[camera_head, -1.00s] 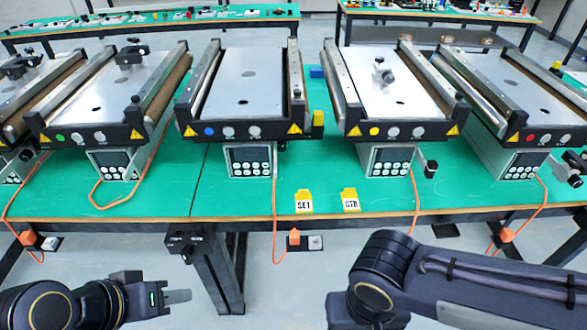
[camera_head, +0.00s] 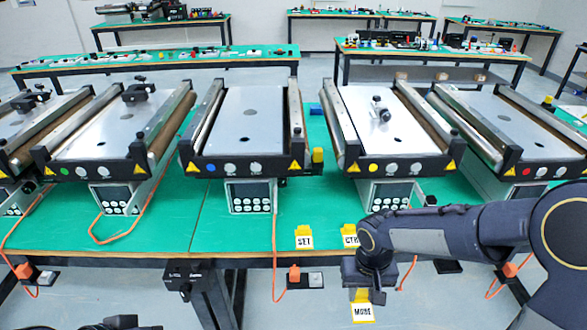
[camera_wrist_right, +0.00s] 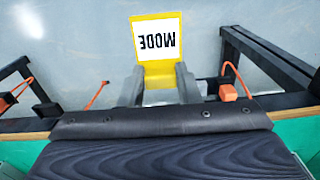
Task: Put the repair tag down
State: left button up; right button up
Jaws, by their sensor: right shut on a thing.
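A yellow tag with a white label reading MODE (camera_head: 362,312) hangs in my right gripper (camera_head: 363,296), in front of the table's near edge, with floor behind it. In the right wrist view the tag (camera_wrist_right: 157,50) sits between the two grey fingertips (camera_wrist_right: 160,84), its lettering upside down. The right gripper is shut on it. Two similar yellow tags lie on the green table top near its front edge: one reads SET (camera_head: 304,238), the other (camera_head: 350,236) is partly hidden by my right arm. My left gripper is out of view; only a dark bit of that arm shows at the bottom left.
Several mini conveyors, such as the one with a blue button (camera_head: 245,125), stand in a row on the green table (camera_head: 228,232). Orange cables (camera_head: 275,255) hang over the front edge. Bare green surface lies left of the SET tag.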

jog(key=w+d+f, duration=0.4)
jog(key=f, duration=0.1)
jog(key=shift+w+d+f, duration=0.15)
jog(key=shift+d+f, duration=0.1)
jog(key=shift+d, duration=0.15)
